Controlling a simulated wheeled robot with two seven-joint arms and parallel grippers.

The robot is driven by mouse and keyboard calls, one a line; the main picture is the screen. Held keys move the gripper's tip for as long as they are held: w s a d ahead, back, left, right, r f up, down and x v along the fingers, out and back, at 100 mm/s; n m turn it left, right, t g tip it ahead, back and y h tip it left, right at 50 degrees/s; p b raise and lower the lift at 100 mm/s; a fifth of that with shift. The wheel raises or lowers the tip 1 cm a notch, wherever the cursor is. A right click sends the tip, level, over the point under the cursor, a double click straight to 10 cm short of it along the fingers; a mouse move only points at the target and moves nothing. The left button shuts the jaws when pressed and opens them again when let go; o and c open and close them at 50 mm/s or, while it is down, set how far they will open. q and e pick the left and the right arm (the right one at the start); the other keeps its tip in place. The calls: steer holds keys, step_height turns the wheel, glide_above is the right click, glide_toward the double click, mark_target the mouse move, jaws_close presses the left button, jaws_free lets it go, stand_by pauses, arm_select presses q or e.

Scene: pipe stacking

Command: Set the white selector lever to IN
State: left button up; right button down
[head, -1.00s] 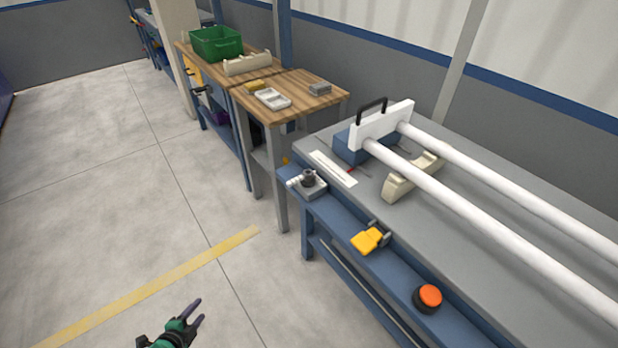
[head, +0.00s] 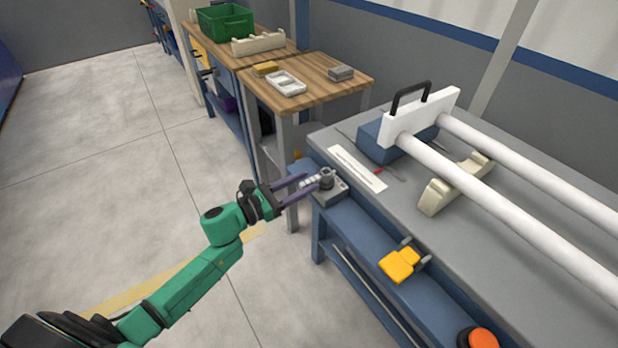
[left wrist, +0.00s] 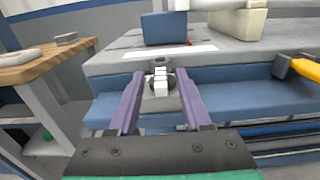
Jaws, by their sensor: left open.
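No IN marking is readable. My right gripper is not in view.
A yellow flip switch (head: 401,264) and an orange button (head: 481,338) sit along the blue shelf. White pipes (head: 520,185) lie across the grey bench top. A wooden table (head: 310,90) stands behind. The floor at left is clear.

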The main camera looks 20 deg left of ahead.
arm_select(q)
steer(key=shift+x, duration=1)
jaws_close()
stand_by(0.6)
